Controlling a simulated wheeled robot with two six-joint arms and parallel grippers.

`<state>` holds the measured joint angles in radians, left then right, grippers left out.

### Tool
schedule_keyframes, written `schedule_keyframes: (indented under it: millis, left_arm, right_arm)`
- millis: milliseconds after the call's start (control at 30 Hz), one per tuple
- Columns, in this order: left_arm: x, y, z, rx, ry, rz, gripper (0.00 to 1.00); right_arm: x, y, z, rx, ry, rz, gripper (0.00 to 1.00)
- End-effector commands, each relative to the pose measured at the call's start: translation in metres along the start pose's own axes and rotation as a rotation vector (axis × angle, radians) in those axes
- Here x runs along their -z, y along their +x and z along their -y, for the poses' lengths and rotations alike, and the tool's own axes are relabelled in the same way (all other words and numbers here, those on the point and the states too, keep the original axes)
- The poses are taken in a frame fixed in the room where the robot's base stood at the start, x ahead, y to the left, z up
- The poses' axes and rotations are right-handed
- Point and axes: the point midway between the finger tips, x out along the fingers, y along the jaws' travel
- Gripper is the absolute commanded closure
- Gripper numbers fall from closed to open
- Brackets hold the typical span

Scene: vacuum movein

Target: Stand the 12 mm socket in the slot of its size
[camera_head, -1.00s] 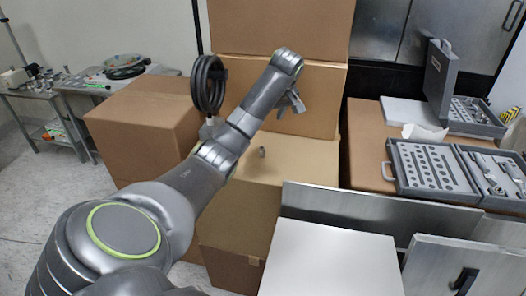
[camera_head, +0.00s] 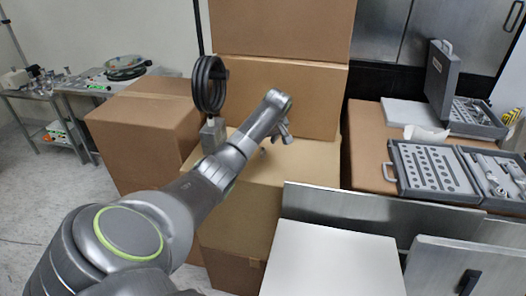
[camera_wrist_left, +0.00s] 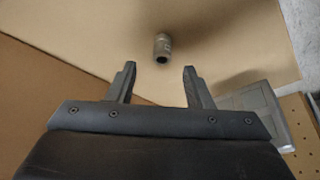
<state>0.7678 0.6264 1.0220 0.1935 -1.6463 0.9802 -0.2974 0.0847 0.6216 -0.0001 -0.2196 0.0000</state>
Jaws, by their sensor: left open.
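A small grey metal socket (camera_wrist_left: 162,47) stands or lies on a cardboard box top (camera_wrist_left: 225,30); which, I cannot tell. It also shows small in the head view (camera_head: 263,152), close to my left gripper (camera_head: 285,135). In the left wrist view the gripper's two fingers (camera_wrist_left: 159,72) are apart with nothing between them, and the socket is just beyond the tips, roughly centred. The socket's size marking is not readable. An open case (camera_head: 433,190) at the right holds a panel with rows of round slots of several sizes. My right gripper is not in view.
Tall cardboard boxes (camera_head: 290,85) stand behind the gripper, and another box (camera_head: 150,130) is at the left. A black coil (camera_head: 209,85) hangs near my arm. Metal and white panels (camera_head: 335,260) lean in front. A second open case (camera_head: 470,115) is at the back right.

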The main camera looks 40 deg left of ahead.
Motion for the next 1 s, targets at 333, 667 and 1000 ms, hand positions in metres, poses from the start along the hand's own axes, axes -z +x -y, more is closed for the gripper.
schedule_keyframes:
  millis: [333, 667, 1000]
  left_arm:
    - [-0.005, 0.038, 0.002, 0.001, 0.001, 0.002, 0.54]
    - [-0.005, 0.041, 0.002, 0.001, 0.002, 0.001, 0.59]
    - [-0.005, 0.041, 0.002, 0.001, 0.001, 0.001, 1.00]
  right_arm:
    - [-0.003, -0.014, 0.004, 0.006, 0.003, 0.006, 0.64]
    - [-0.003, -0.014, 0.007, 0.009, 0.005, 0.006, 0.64]
    - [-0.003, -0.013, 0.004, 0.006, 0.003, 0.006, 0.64]
